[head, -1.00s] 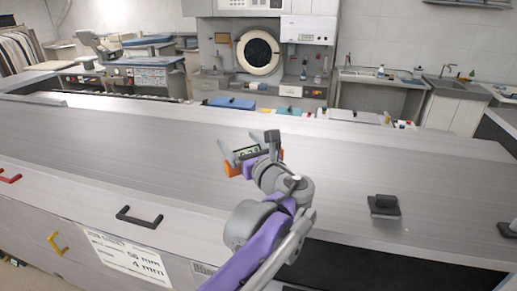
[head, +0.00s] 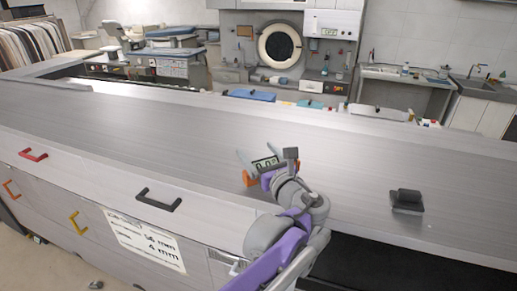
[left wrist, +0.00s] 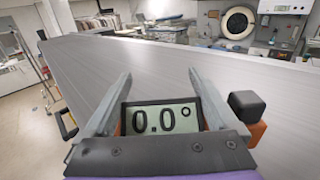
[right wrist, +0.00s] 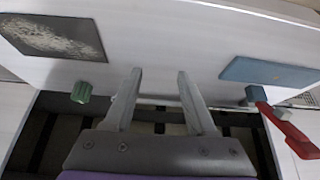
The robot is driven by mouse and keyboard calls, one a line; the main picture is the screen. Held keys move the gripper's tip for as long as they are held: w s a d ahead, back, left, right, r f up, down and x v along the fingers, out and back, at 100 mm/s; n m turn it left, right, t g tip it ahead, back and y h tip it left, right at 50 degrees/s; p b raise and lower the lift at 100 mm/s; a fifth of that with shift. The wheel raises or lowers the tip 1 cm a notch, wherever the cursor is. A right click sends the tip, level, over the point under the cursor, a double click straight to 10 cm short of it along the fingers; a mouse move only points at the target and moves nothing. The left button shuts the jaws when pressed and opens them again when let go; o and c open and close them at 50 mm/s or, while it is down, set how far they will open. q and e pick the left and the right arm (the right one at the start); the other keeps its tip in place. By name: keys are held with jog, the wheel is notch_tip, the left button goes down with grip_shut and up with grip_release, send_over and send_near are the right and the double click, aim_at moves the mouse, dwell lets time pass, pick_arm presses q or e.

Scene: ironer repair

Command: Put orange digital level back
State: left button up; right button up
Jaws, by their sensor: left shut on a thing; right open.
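The orange digital level (head: 250,179) is held in my left gripper (head: 256,160), over the long grey metal top (head: 130,110) of the ironer. In the left wrist view the level's display (left wrist: 160,118) reads 0.0° between the two fingers, with an orange and black end (left wrist: 248,112) at the right. The hand hides most of its body. I cannot tell whether the level touches the metal top. My right gripper (right wrist: 158,80) is open and empty in the right wrist view, in front of a pale panel (right wrist: 160,40).
A black handle block (head: 406,201) stands on the metal top at the right. The right wrist view shows a green knob (right wrist: 81,92) and a red handle (right wrist: 290,132). The metal top left of the level is clear.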

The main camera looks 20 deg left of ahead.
pick_arm(q)
jog(key=shift+w, duration=0.15)
jog(key=shift+f+b, duration=0.3)
jog(key=shift+f, duration=0.35)
jog(key=o, duration=1.1)
